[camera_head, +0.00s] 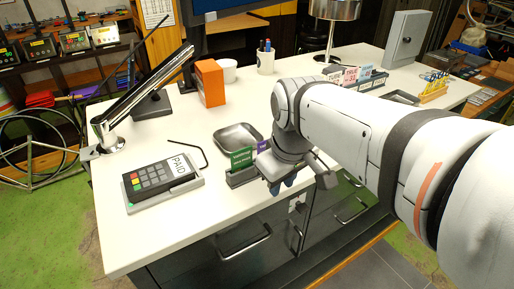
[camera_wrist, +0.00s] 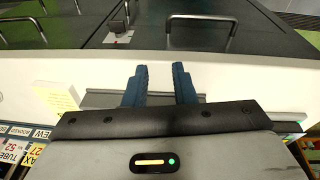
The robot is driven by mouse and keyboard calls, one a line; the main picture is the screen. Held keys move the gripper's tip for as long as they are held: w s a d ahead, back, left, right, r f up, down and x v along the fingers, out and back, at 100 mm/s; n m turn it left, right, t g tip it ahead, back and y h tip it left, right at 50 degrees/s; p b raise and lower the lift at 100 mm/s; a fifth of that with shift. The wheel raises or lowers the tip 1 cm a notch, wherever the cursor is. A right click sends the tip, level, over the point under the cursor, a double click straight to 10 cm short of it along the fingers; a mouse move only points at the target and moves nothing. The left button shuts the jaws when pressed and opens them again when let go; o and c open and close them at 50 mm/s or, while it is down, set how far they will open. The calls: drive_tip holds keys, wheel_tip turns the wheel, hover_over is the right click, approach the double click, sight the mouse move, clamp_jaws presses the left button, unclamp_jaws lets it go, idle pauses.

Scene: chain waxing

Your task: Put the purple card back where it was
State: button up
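The purple card (camera_head: 263,146) shows as a small patch in the head view, just right of a green card (camera_head: 241,157). My wrist hides part of it, and I cannot tell how it is seated. The green card stands upright in a small grey holder (camera_head: 238,179) near the desk's front edge. My gripper (camera_head: 281,186) points down beside the holder's right end, close to the front edge. In the wrist view its two blue fingers (camera_wrist: 160,72) are apart, with no card visible between them. I do not clearly see the purple card in the wrist view.
A card terminal (camera_head: 157,178) marked PAID lies left of the holder, with a grey tray (camera_head: 238,136) behind. An orange box (camera_head: 209,82), a pen cup (camera_head: 265,60) and a rack of labelled cards (camera_head: 352,77) stand farther back. The left desktop has free room.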

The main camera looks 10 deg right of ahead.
drive_tip(key=s+f+m, duration=0.1)
drive_tip(key=f+m, duration=0.1)
drive_tip(key=s+f+m, duration=0.2)
drive_tip(key=shift+s+d+f+m+t, duration=0.1)
drive_tip(key=shift+s+f+m+t, duration=0.1)
drive_tip(key=shift+f+m+t, duration=0.1)
